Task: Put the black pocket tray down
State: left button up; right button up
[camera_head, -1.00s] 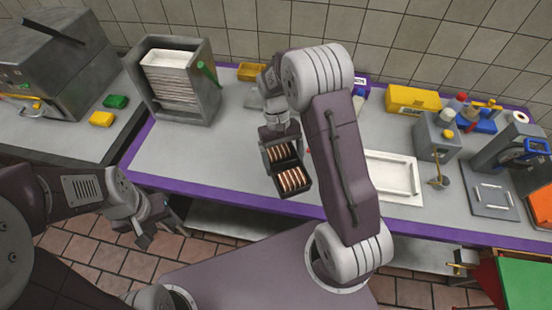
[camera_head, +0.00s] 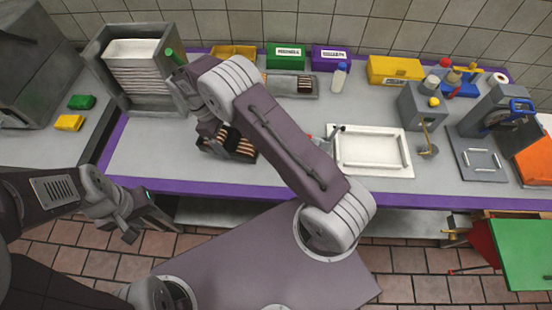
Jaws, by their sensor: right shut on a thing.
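The black pocket tray (camera_head: 243,149) holds rows of brown-and-cream pieces. It shows over the left part of the grey worktop, inside the purple front edge. My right arm crosses in front and hides part of it. My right gripper (camera_head: 216,141) is shut on the tray's left side; its fingertips are mostly hidden. I cannot tell whether the tray touches the worktop. My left gripper (camera_head: 152,225) is open and empty, low in front of the worktop's front edge, well apart from the tray.
A grey rack of white trays (camera_head: 110,90) stands left of the black tray. A grey tray (camera_head: 304,93) with similar contents lies behind it. A white tray (camera_head: 372,170) lies to the right. Yellow (camera_head: 395,70), green (camera_head: 286,57) and purple (camera_head: 328,62) bins line the wall. Worktop left of the black tray is clear.

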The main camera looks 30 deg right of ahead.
aim_at(220, 142)
jog(key=a+n, duration=0.1)
jog(key=w+a+f+n, duration=0.1)
jog(key=a, duration=0.1)
jog(key=shift+f+t+h, duration=0.2)
jog(key=shift+t+h, duration=0.1)
jog(key=shift+h, duration=0.1)
jog(key=s+d+p, duration=0.1)
jog(key=s+d, duration=0.2)
jog(key=d, duration=0.2)
jog(key=s+d+p, duration=0.2)
jog(key=s+d, duration=0.1)
jog(key=d, duration=0.2)
jog(key=s+d+p, duration=0.1)
jog(key=s+d, duration=0.2)
jog(key=d, duration=0.2)
jog(key=shift+s+d+p, duration=0.2)
jog(key=shift+d+p, duration=0.1)
jog(key=shift+p, duration=0.05)
notch_tip(220, 142, down, 3)
jog(key=shift+r+p, duration=0.15)
jog(key=shift+p, duration=0.15)
jog(key=shift+f, duration=0.45)
